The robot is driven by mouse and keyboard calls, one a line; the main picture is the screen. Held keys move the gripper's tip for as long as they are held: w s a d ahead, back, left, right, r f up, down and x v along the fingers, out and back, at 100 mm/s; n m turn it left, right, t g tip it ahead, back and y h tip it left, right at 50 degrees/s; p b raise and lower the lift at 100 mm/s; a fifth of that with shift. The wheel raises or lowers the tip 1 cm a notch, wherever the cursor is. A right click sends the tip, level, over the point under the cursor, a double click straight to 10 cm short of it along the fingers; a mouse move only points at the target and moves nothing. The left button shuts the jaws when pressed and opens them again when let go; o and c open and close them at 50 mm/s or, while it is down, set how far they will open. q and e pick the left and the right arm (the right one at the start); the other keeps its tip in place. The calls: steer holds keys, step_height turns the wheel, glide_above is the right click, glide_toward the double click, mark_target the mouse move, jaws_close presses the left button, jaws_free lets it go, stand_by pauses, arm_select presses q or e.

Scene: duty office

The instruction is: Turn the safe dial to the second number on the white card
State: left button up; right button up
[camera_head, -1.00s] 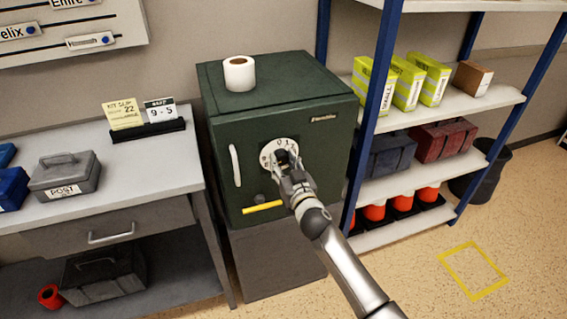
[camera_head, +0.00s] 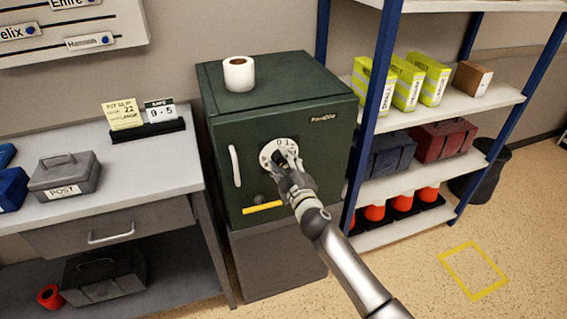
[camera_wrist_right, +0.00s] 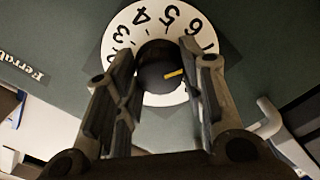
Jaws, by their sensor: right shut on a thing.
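The green safe (camera_head: 325,145) stands between the desk and the shelves. Its white dial (camera_head: 266,155) has black numbers and a dark knob; 3, 4, 5 and 6 are readable on the dial in the right wrist view (camera_wrist_right: 144,14). A yellow mark on the knob (camera_wrist_right: 154,70) points right in that view. My right gripper (camera_head: 284,167) is shut on the knob, one finger on each side, and hides part of the dial. The white card (camera_head: 160,111), appearing to read "9 - 5", stands in a black holder on the desk. My left gripper is out of view.
The safe has a pale handle (camera_head: 235,166) and a yellow bar (camera_head: 262,208) below the dial. A paper roll (camera_head: 239,74) sits on top. Shelves (camera_head: 388,186) with boxes stand close on the right.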

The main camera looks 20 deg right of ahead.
steer(key=n, duration=0.5)
steer(key=shift+n, duration=0.3)
steer(key=n, duration=0.5)
steer(key=shift+p, duration=0.4)
steer(key=shift+n, duration=0.4)
steer(key=o, duration=1)
steer(key=s, duration=1.2)
steer(key=shift+d, duration=0.2)
steer(key=shift+f, duration=0.1)
